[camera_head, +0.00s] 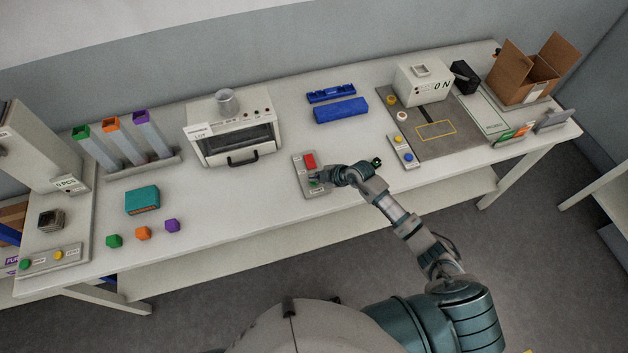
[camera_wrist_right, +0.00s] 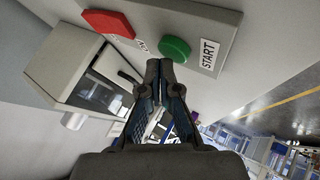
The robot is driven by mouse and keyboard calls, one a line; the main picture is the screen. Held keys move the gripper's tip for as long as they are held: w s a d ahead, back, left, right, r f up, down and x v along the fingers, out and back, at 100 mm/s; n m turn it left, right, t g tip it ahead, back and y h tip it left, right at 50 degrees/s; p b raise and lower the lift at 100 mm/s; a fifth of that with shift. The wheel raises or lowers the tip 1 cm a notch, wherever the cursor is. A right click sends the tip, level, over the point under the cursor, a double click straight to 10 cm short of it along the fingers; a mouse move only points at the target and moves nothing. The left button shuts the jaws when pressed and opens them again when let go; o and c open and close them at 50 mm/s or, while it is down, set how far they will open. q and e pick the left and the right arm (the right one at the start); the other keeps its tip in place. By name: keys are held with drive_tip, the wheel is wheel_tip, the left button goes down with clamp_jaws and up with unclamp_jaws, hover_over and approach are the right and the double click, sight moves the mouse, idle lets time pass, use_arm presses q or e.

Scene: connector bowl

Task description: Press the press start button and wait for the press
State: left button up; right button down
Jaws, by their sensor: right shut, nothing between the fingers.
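A grey button box (camera_head: 300,172) lies on the white table near its front edge, with a red button (camera_head: 309,161) toward the back and a green button (camera_head: 313,182) toward the front. In the right wrist view, the green button (camera_wrist_right: 174,48) sits beside a START label (camera_wrist_right: 209,53), with the red button (camera_wrist_right: 108,23) to its left. My right gripper (camera_wrist_right: 158,66) is shut and empty, its fingertips pointing close to the green button. I cannot tell whether they touch it. In the head view, my right gripper (camera_head: 325,176) partly covers the box's front. My left gripper is not in view.
A white machine (camera_head: 229,160) with a dark window and handle stands left of the box. Blue parts (camera_head: 341,110) lie behind it. A second button panel (camera_head: 403,152) and a white ON unit (camera_head: 421,83) are to the right. Coloured pieces (camera_head: 143,233) lie at the front left.

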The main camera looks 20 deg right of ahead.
drive_tip(key=shift+f, duration=0.5)
idle(0.8)
drive_tip(key=shift+r+p, duration=0.95)
drive_tip(key=shift+p, duration=0.25)
wheel_tip(320, 180, up, 3)
drive_tip(key=p, duration=0.3)
drive_tip(key=shift+f, duration=0.15)
drive_tip(key=shift+r+p, duration=0.8)
drive_tip(key=shift+r, duration=0.4)
